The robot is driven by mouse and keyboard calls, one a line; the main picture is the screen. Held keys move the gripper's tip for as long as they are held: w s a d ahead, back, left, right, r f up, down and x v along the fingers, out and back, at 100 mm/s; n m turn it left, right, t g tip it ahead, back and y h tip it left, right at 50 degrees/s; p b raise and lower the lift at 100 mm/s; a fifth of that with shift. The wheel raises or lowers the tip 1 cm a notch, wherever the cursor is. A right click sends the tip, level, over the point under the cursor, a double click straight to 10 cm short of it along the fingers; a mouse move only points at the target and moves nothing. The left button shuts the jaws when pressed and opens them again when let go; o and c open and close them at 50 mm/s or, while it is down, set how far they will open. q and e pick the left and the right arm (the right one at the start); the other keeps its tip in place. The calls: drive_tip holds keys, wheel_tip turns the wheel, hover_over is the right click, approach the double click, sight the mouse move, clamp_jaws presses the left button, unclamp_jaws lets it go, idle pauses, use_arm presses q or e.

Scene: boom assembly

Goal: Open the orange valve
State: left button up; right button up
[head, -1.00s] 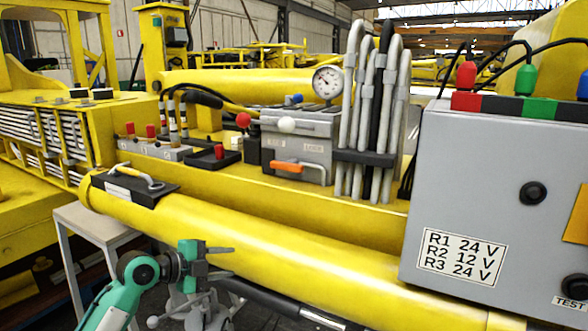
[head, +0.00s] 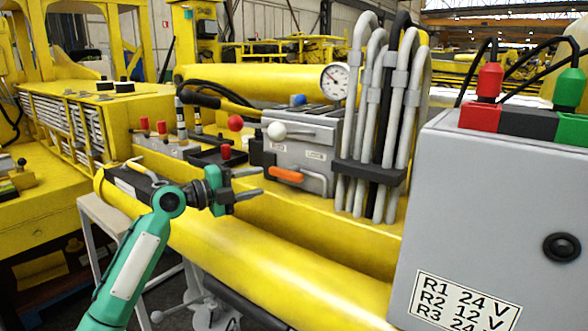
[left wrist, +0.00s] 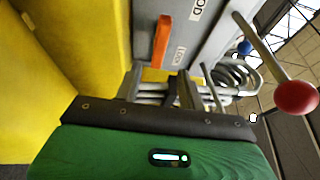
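The orange valve (head: 286,174) is a short orange handle, lying about level, low on the front of a grey valve box (head: 300,145) on the yellow boom. In the left wrist view the orange handle (left wrist: 161,41) shows at the upper middle, beyond the fingertips. My left gripper (head: 260,182) is open and empty. In the head view its fingers point right at the handle and end a little left of it, with a gap visible. The fingers also show in the left wrist view (left wrist: 158,84), spread apart. My right gripper is in neither view.
A red-knobbed lever (head: 235,123) and a white-knobbed lever (head: 276,131) stick out above the handle. Grey hoses (head: 375,120) rise just right of the box. A large grey cabinet (head: 480,220) fills the right. The yellow boom tube (head: 270,255) runs below.

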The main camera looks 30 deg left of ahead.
sight(284, 175)
use_arm(q)
drive_tip(key=x, duration=0.1)
drive_tip(key=p+x, duration=0.1)
drive_tip(key=x, duration=0.2)
drive_tip(key=shift+r+p, duration=0.3)
drive_tip(key=shift+p, duration=0.1)
drive_tip(key=p+x, duration=0.3)
drive_tip(key=x, duration=0.2)
drive_tip(key=shift+w+d+f, duration=0.15)
drive_tip(key=shift+w+f, duration=0.05)
drive_tip(key=shift+w, duration=0.1)
drive_tip(key=shift+w+d+f, duration=0.1)
drive_tip(key=shift+w+d, duration=0.15)
drive_tip(key=shift+w, duration=0.25)
drive_tip(key=shift+w+d+f, duration=0.1)
drive_tip(key=shift+w, duration=0.05)
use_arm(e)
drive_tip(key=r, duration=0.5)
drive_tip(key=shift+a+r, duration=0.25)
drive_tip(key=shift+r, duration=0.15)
use_arm(q)
drive_tip(key=shift+c, duration=0.2)
